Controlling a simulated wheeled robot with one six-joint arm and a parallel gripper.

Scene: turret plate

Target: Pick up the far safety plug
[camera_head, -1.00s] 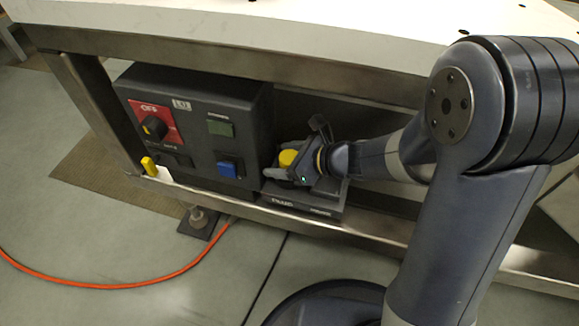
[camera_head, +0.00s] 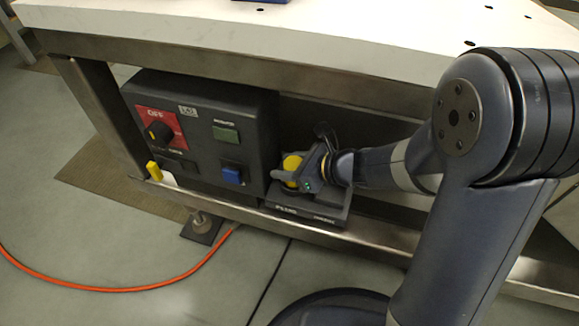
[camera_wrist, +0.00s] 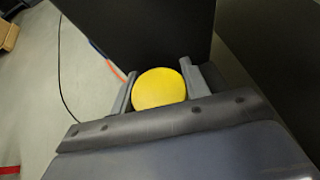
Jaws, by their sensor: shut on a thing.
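A safety plug with a round yellow top (camera_head: 292,162) stands at a dark holder block (camera_head: 310,212) right of the control box. My gripper (camera_head: 289,177) reaches in from the right at the plug, low over the block. In the wrist view, the yellow plug top (camera_wrist: 159,89) sits between the two grey fingers of my gripper (camera_wrist: 160,88), which are shut on it. The plug's lower part is hidden, so I cannot tell whether it is still seated in the block.
A dark control box (camera_head: 200,128) stands close left of my gripper. A smaller yellow piece (camera_head: 154,170) is on the steel rail (camera_head: 400,258) at left. The white tabletop (camera_head: 300,38) overhangs above. An orange cable (camera_head: 120,290) lies on the floor.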

